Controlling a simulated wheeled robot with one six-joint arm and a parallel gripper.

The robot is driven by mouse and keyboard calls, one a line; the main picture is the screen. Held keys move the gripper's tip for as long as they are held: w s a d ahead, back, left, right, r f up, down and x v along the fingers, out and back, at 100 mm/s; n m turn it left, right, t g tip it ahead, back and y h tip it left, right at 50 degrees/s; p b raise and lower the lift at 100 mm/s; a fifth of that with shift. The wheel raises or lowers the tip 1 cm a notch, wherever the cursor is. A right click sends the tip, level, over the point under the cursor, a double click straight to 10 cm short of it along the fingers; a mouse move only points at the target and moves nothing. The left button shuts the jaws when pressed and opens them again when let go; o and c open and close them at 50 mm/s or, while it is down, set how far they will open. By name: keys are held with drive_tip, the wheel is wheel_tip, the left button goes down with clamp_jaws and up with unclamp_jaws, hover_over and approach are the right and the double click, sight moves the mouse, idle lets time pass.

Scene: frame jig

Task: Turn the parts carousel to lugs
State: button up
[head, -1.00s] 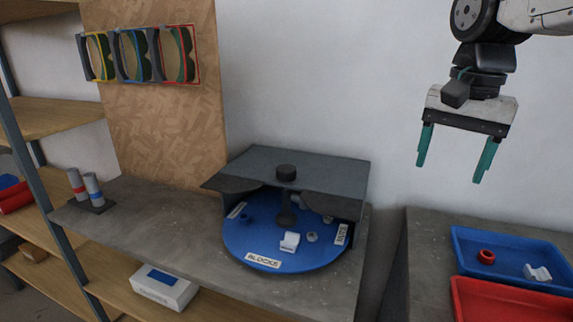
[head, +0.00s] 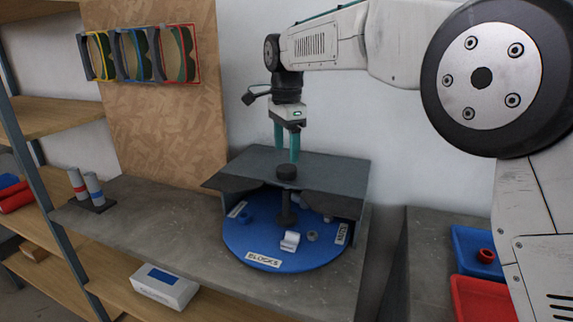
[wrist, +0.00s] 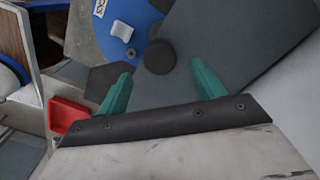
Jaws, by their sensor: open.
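The parts carousel is a blue round tray (head: 262,246) under a dark grey cover (head: 325,168). Its front label (head: 262,260) reads BLOCKS, beside a white block (head: 290,240). Labels at its right (head: 341,233) and left edges are too small to read surely. The back of the tray is hidden under the cover. A dark round knob (head: 286,172) stands on top of the cover. My gripper (head: 287,154) is open and empty, pointing down above the knob. In the wrist view the knob (wrist: 160,57) lies between and just beyond my fingertips (wrist: 161,70), apart from them.
The carousel stands on a grey bench (head: 190,228). Two grey cylinders with coloured bands (head: 95,190) stand at its left. A blue bin (head: 466,250) and a red bin (head: 480,300) are at the right, partly behind my arm. A board with goggles (head: 165,100) rises behind.

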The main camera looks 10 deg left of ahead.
sight(286, 167)
wheel_tip(286, 167, down, 5)
drive_tip(key=shift+f, duration=0.15)
drive_tip(key=c, duration=1.4)
